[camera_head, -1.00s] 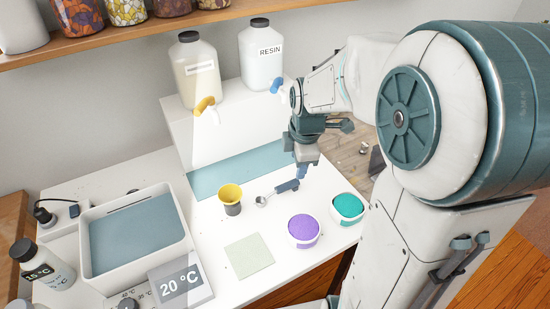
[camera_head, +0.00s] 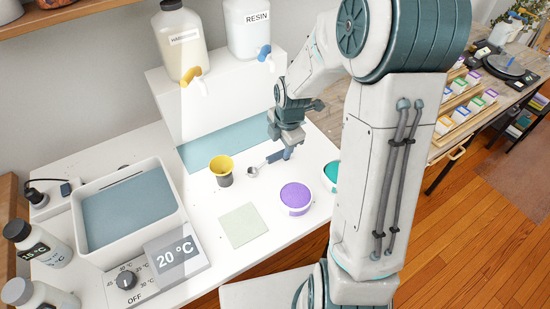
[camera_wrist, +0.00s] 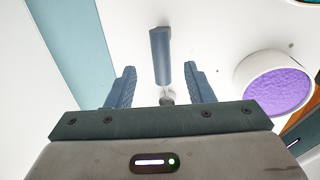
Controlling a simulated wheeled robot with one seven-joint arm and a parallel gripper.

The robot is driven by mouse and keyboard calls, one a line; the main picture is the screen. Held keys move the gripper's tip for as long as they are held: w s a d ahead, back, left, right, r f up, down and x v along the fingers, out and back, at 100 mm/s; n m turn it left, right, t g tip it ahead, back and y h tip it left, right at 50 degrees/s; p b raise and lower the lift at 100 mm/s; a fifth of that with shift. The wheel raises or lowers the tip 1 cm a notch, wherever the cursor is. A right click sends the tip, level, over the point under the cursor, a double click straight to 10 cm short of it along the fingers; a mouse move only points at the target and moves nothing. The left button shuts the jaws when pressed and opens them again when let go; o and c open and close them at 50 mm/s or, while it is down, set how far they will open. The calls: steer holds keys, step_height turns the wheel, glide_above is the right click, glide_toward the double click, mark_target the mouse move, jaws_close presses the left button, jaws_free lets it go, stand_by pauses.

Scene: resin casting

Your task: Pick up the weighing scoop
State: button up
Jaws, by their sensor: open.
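The weighing scoop has a blue handle (camera_wrist: 160,55) and a small metal bowl. In the wrist view the handle points away from my gripper (camera_wrist: 160,76), and the bowl end lies close to the palm edge, partly hidden. My gripper is open, with one blue finger on each side of the scoop and a gap to each. In the head view the scoop's bowl (camera_head: 252,171) lies on the white worktop, left of my gripper (camera_head: 288,150), which points down at the handle. I cannot tell whether the fingertips are at handle height.
A yellow-rimmed cup (camera_head: 222,168) stands left of the scoop. A bowl of purple powder (camera_head: 295,197) and a teal one (camera_head: 332,174) stand in front and right. A pale square mat (camera_head: 243,225) lies nearer. The dispenser stand (camera_head: 165,105) rises behind.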

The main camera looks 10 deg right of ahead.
mark_target(281, 153)
steer(key=shift+w+f, duration=0.25)
steer(key=shift+f, duration=1)
steer(key=shift+w+f, duration=0.2)
steer(key=shift+f, duration=1)
jaws_close()
